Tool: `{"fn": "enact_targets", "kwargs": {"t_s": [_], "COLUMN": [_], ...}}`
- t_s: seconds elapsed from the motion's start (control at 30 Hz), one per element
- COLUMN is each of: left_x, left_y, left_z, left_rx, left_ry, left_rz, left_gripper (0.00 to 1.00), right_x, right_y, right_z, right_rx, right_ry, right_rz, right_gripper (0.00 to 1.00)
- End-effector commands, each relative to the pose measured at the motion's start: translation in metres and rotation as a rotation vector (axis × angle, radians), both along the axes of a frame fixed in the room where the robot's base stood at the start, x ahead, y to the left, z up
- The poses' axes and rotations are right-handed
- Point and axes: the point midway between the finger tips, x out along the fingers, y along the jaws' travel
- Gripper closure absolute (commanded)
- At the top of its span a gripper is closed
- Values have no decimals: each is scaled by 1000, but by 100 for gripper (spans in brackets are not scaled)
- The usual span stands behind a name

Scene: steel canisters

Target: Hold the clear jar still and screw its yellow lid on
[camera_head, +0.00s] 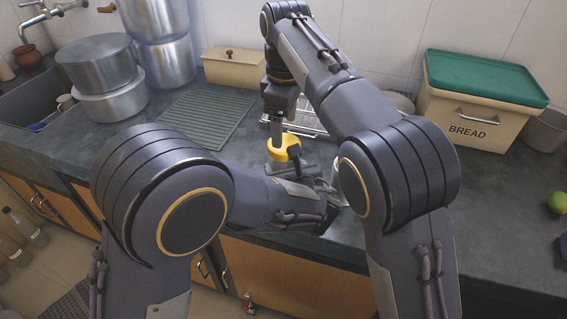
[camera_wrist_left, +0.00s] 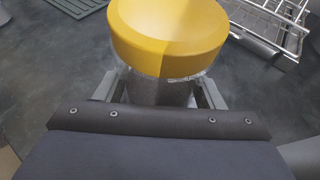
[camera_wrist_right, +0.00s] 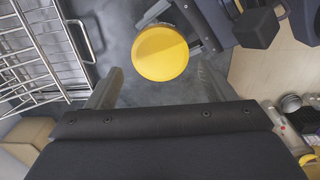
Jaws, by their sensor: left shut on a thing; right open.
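The yellow lid (camera_wrist_left: 168,35) sits on top of the clear jar (camera_wrist_left: 160,90) in the left wrist view, with a strip of clear rim showing under it. I cannot tell how tightly it is screwed. My left gripper (camera_wrist_left: 160,97) is shut around the jar body below the lid. In the head view the lid (camera_head: 281,150) shows, but the jar is mostly hidden by my left gripper. My right gripper (camera_head: 277,136) points down above the lid. In the right wrist view its fingers are open, apart on either side of the lid (camera_wrist_right: 160,53), which appears beyond the fingertips.
A wire dish rack (camera_head: 300,118) stands close behind the jar. A green ribbed mat (camera_head: 199,117) lies to the left. Steel pots (camera_head: 98,65) and a bread box (camera_head: 470,118) stand farther off. The counter right of my arms is mostly clear, with a green fruit (camera_head: 557,202) near the edge.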

Motion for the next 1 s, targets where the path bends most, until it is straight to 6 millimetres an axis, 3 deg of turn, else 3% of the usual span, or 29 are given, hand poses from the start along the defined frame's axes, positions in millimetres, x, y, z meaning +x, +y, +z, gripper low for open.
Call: {"fn": "enact_targets", "kwargs": {"t_s": [0.3, 0.5, 0.77, 1.0], "left_x": [-1, -1, -1, -1], "left_y": [0, 0, 0, 0], "left_z": [-2, -2, -2, -2], "left_rx": [0, 0, 1, 1], "left_ry": [4, 4, 4, 4], "left_rz": [-2, -2, -1, -1], "left_gripper": [100, 100, 100, 100], "right_x": [1, 1, 1, 1], "right_y": [1, 1, 1, 1], "right_z": [-48, -59, -60, -60], "right_rx": [-1, 0, 1, 1], "right_ry": [3, -1, -1, 0], "right_rz": [0, 0, -1, -1], "right_gripper": [24, 24, 24, 54]}}
